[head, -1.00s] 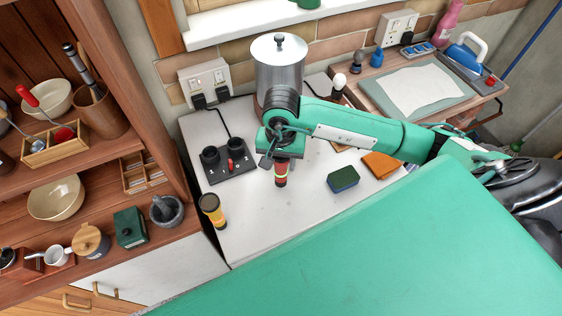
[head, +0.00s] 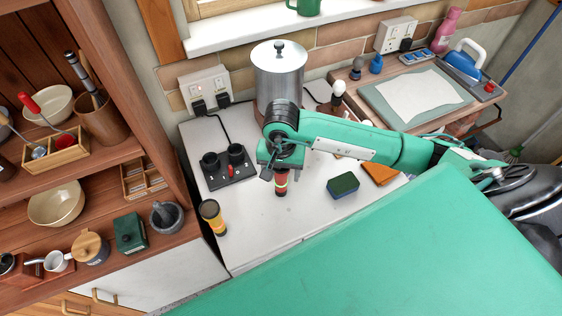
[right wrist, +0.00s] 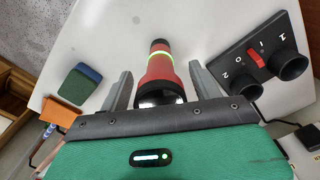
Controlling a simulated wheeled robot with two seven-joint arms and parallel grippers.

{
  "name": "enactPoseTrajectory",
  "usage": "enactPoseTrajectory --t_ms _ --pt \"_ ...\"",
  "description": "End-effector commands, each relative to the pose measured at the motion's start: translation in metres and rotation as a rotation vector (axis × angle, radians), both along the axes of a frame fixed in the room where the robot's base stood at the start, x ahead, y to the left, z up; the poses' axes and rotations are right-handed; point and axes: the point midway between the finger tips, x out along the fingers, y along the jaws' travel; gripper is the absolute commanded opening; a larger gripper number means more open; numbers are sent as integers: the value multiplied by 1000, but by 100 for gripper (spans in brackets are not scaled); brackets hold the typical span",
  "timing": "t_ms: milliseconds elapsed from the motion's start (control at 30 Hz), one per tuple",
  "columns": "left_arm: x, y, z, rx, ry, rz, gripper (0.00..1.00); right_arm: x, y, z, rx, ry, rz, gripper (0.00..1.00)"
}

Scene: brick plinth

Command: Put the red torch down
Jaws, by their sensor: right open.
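The red torch (head: 281,184) has a black end and a pale yellow-green band. It seems to stand upright on the white worktop (head: 270,235), below my right gripper (head: 280,163). In the right wrist view the torch (right wrist: 161,66) is between the two grey fingers of the right gripper (right wrist: 163,84). The fingers are open, with a gap showing on each side of the torch. Its wide dark head is nearest the gripper. My left gripper is not in view.
A black panel with two knobs (head: 230,168) lies left of the torch, and a yellow-black torch (head: 212,216) stands front left. A green-blue sponge (head: 343,185) lies to the right. A metal canister (head: 278,72) stands behind. Bare worktop shows in front.

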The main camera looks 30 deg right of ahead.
Motion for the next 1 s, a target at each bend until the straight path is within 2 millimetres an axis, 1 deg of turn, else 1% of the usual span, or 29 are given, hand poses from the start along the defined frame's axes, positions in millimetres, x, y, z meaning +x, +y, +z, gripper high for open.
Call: enactPoseTrajectory --t_ms 33,67,167,500,600,700,833,1000 --pt "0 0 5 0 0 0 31 0 0 4 1 1 0 64" --pt "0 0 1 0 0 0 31 1 0 5 1 -2 0 64" --pt "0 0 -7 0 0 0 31 2 0 17 1 -6 1 64" --pt "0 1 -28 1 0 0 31 1 0 78 0 -5 1 64" --pt "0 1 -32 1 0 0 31 1 0 95 0 -6 1 64" --pt "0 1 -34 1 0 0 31 1 0 107 0 -4 0 64" --pt "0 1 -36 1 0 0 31 1 0 117 0 -1 0 64" --pt "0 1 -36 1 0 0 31 0 0 122 0 0 0 64"
